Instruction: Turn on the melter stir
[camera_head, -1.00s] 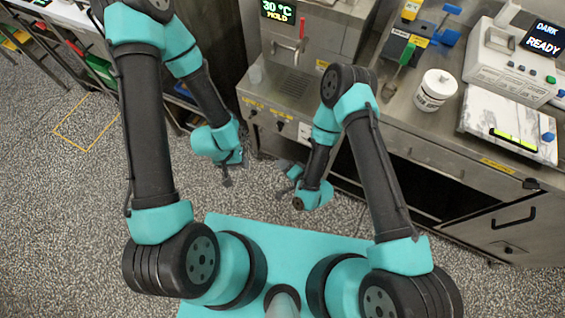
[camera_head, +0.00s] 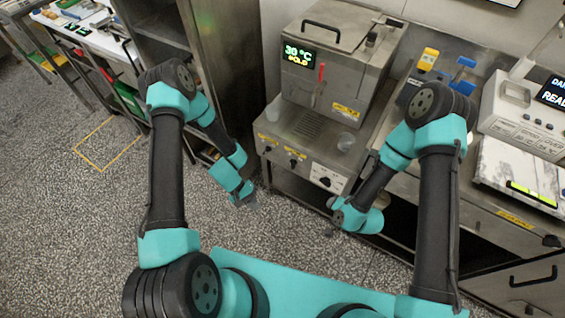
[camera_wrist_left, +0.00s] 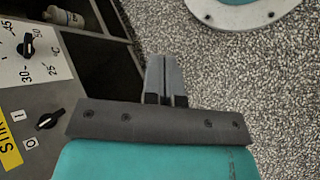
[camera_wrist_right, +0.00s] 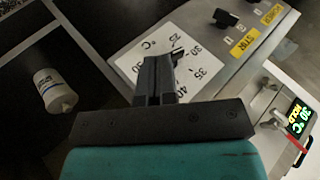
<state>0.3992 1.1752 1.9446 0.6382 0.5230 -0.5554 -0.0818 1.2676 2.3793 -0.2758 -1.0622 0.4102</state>
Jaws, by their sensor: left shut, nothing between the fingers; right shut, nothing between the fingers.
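The stir knob also shows in the right wrist view (camera_wrist_right: 225,18). My left gripper (camera_head: 243,200) is shut and empty, below and in front of the panel. My right gripper (camera_head: 329,232) is shut and empty, lower right of the panel.
A temperature dial (camera_head: 325,181) sits right of the stir knob; my right gripper partly covers its scale in the right wrist view. A clear cup (camera_head: 346,140) stands on the melter's ledge. The scale-like READY machine (camera_head: 525,115) is at right. Floor before the panel is open.

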